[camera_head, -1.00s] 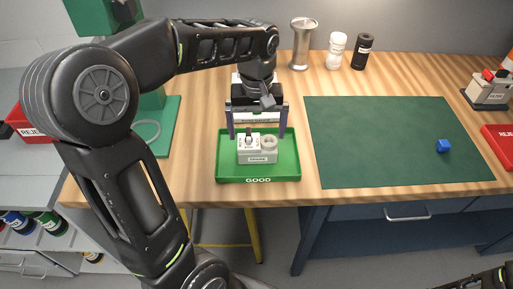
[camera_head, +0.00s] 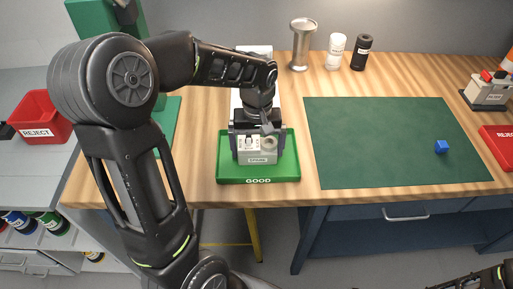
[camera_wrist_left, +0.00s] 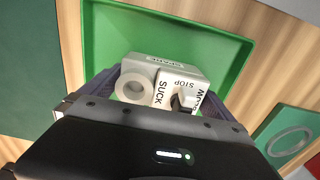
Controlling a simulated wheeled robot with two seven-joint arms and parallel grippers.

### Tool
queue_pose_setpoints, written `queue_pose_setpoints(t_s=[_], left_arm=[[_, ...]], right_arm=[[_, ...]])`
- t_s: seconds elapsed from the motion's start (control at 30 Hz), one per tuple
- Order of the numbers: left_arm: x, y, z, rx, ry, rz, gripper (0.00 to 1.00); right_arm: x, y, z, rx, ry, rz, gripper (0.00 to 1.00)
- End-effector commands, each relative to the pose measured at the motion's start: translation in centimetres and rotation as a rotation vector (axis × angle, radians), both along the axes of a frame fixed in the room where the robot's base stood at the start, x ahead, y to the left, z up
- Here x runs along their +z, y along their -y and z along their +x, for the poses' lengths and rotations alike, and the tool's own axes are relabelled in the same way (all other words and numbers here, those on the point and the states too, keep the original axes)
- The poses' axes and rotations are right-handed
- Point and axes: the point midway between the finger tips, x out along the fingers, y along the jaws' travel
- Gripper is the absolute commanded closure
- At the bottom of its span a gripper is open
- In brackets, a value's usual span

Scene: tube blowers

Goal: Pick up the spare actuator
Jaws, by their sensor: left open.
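The spare actuator (camera_head: 259,157) is a light grey box with a round port, a black switch and a SPARE label. It sits in the green GOOD tray (camera_head: 222,171). My left gripper (camera_head: 257,148) is open and lowered from above, with one finger on each side of the actuator. In the left wrist view the actuator (camera_wrist_left: 180,72) lies between the purple-grey fingers, with SUCK and STOP markings on its top. Whether the fingers touch it is not clear. My right gripper is out of view.
A green mat (camera_head: 390,145) with a small blue cube (camera_head: 441,146) lies to the right. A metal cylinder (camera_head: 302,45), a white bottle (camera_head: 336,51) and a black bottle (camera_head: 362,51) stand at the back. A red REJECT bin (camera_head: 42,118) is at left.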

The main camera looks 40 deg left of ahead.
Motion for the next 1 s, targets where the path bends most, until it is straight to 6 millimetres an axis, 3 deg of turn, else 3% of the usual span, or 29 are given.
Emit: queue_pose_setpoints(t_s=[0.5, 1.0], left_arm=[[0.04, 0.0, 0.02, 0.0, 0.0, 0.0, 0.01], [0.05, 0.0, 0.02, 0.0, 0.0, 0.0, 0.42]], right_arm=[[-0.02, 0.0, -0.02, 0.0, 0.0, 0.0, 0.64], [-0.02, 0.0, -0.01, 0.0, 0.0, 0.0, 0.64]])
